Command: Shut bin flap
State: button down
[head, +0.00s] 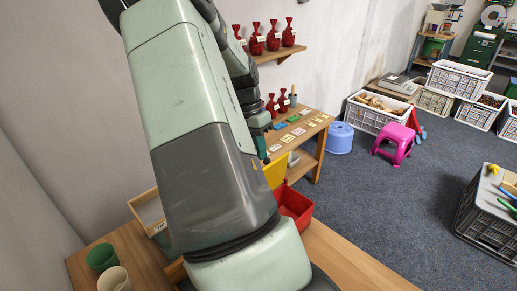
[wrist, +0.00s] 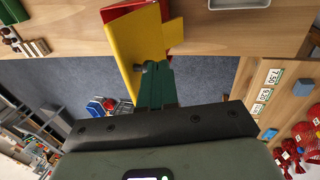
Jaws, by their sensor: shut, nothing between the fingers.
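The red bin (head: 294,204) sits at the edge of the wooden table, partly hidden by my arm. Its yellow flap (head: 275,172) stands raised at the bin's far side, so the bin is open. In the wrist view the yellow flap (wrist: 132,45) runs down from the red bin (wrist: 116,10) at the top. My gripper (wrist: 151,70) has its green fingers shut and empty, with the tips right at the flap's lower part. I cannot tell whether they touch it. In the head view my arm hides most of the gripper.
A wooden side table (head: 312,135) with coloured cards stands beyond the bin. Red net bags (head: 273,36) stand on a wall shelf. Green (head: 101,257) and cream (head: 115,280) cups stand at lower left. A pink stool (head: 394,139) and crates are on the carpet at right.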

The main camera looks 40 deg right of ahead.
aim_at(274, 162)
jog(key=s+t, duration=0.1)
jog(key=s, duration=0.1)
jog(key=s+t, duration=0.3)
jog(key=shift+s+r, duration=0.35)
jog(key=s+f, duration=0.9)
jog(key=s, duration=0.3)
jog(key=shift+f, duration=0.15)
dwell(0.4)
